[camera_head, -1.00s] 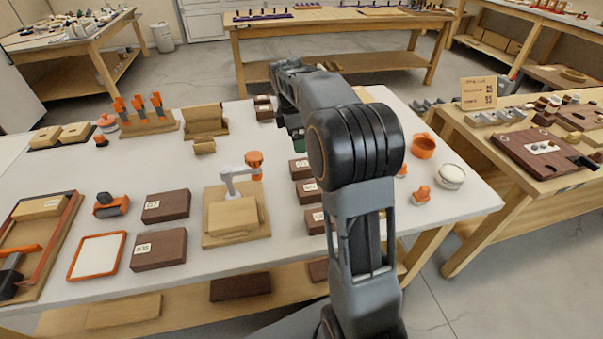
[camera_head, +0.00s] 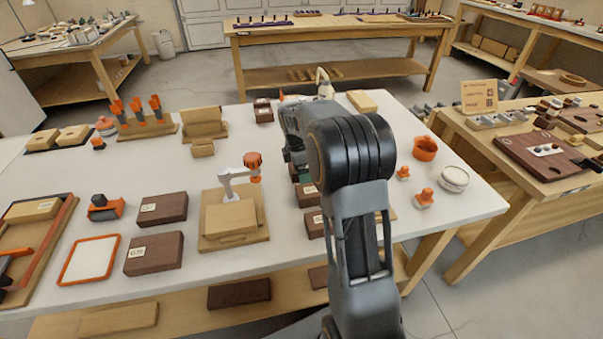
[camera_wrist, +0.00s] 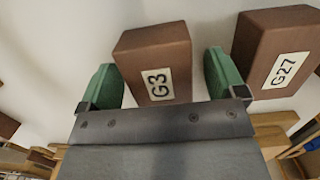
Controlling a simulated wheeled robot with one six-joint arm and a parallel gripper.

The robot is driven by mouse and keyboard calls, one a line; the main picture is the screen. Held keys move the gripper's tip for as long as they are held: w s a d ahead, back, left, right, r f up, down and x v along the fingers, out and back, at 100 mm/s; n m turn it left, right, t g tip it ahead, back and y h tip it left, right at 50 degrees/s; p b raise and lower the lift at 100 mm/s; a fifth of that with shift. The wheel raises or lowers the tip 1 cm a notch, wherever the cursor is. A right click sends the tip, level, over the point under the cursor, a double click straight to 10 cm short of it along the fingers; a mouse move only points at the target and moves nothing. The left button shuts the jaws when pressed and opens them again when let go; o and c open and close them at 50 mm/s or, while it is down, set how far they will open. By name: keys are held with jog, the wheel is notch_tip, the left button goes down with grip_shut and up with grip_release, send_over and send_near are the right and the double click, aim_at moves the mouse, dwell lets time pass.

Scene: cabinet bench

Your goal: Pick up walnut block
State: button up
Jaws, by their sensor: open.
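A dark brown walnut block labelled G3 (camera_wrist: 155,55) stands in the wrist view between the two green fingers of my gripper (camera_wrist: 163,76). The gripper is open, with one finger on each side of this block. I cannot tell whether either finger touches it. A second walnut block labelled G27 (camera_wrist: 278,45) sits just right of the right finger. In the head view my arm hides most of the gripper and part of the row of walnut blocks (camera_head: 306,195) beneath it. Two more walnut blocks (camera_head: 162,209) (camera_head: 154,253) lie farther left on the white bench.
An orange-rimmed tray (camera_head: 88,258) lies front left. Orange knobs (camera_head: 424,197), an orange cup (camera_head: 425,149) and a round white-topped dish (camera_head: 454,178) stand to the right.

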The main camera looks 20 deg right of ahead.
jog(key=shift+f, duration=0.15)
jog(key=shift+c, duration=0.4)
jog(key=c, duration=0.9)
jog(key=shift+c, duration=0.3)
